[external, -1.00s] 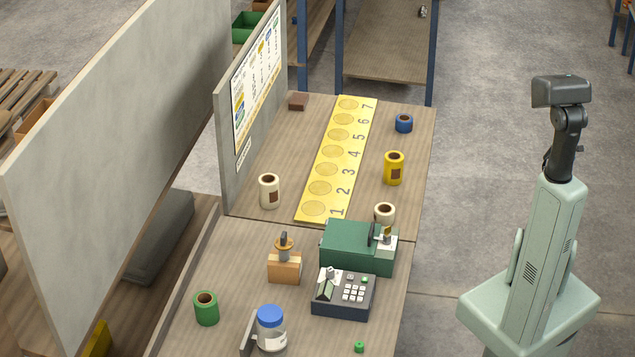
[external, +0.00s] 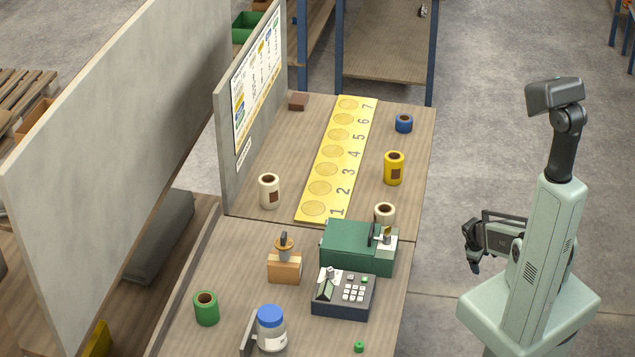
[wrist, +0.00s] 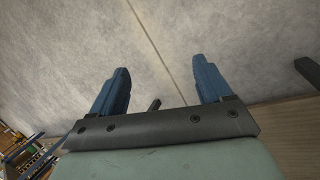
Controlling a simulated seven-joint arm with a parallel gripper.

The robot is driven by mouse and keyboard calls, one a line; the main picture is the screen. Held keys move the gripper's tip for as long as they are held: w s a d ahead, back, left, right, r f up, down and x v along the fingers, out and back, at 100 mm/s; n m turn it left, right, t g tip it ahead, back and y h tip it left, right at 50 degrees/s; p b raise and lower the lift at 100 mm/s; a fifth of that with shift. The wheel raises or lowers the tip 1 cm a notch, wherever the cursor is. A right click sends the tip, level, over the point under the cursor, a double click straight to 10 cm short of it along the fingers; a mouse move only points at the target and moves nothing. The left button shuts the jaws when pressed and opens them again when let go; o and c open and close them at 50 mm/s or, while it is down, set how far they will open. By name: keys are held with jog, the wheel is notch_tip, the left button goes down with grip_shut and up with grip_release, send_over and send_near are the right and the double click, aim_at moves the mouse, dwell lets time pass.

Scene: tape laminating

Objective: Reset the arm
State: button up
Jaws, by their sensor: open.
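My gripper (external: 474,257) is at the left side of my body in the external view, off the right edge of the table and over the grey floor. In the wrist view its two blue fingers (wrist: 160,80) are spread apart with nothing between them. It touches none of the table's things. The wrist view shows mostly bare floor past the fingers, with a strip of wood at the lower right.
The table (external: 225,245) holds a yellow numbered strip (external: 335,160), a green machine (external: 345,245), a keypad box (external: 343,293), a blue-lidded jar (external: 270,330) and several tape rolls, including a yellow one (external: 394,170). The floor between table and body is clear.

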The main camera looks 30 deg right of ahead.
jog(key=s+a+f+m+g+y, duration=0.2)
jog(key=s+a+g, duration=0.1)
jog(key=s+a, duration=0.8)
jog(key=s+a+f+m+g+y, duration=0.1)
jog(key=s+a+m+g+y, duration=0.1)
jog(key=s+a, duration=1)
jog(key=shift+a+f+g, duration=0.4)
jog(key=shift+a+g, duration=0.3)
jog(key=shift+a, duration=0.25)
